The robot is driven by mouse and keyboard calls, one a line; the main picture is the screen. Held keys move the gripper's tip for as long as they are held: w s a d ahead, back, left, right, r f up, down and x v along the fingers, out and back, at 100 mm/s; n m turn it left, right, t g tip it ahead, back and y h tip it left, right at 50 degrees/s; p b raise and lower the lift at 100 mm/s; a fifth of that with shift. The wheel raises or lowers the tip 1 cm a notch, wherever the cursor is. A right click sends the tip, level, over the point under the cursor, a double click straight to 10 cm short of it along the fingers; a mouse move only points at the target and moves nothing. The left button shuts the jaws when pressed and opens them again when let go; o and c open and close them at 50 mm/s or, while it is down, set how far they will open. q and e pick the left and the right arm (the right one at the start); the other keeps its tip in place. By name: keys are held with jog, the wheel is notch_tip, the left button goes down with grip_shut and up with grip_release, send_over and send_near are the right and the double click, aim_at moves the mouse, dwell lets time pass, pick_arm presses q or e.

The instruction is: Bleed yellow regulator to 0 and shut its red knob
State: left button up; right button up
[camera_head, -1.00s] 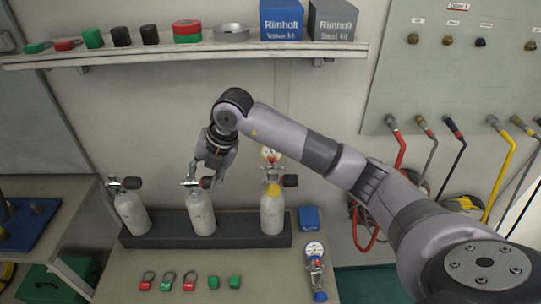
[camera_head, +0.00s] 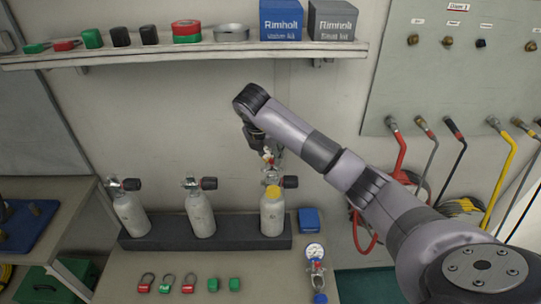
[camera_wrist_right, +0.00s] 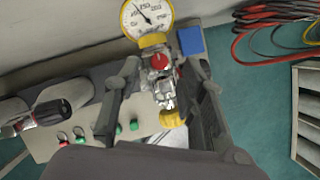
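The yellow regulator stands on the right-hand cylinder (camera_head: 272,212), which has a yellow collar; my arm partly covers it in the head view. In the right wrist view it shows a white gauge (camera_wrist_right: 147,15) with a yellow rim and a needle pointing up-left. Below the gauge are a red knob (camera_wrist_right: 158,62), a metal body (camera_wrist_right: 163,90) and a yellow rounded part (camera_wrist_right: 172,118). My right gripper (camera_wrist_right: 164,78) is open, with one finger on each side of the regulator and gaps to it. It is small and partly hidden in the head view (camera_head: 268,155). My left gripper is not in view.
Two other cylinders (camera_head: 200,213) (camera_head: 133,214) stand left in the dark rack (camera_head: 160,242). A separate gauge assembly (camera_head: 315,255), a blue box (camera_head: 309,220) and several padlocks and tags lie on the bench. A shelf (camera_head: 190,54) runs above; hoses hang at right.

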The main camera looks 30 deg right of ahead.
aim_at(272, 162)
jog(key=shift+x, duration=1.2)
jog(key=shift+c, duration=0.4)
grip_shut()
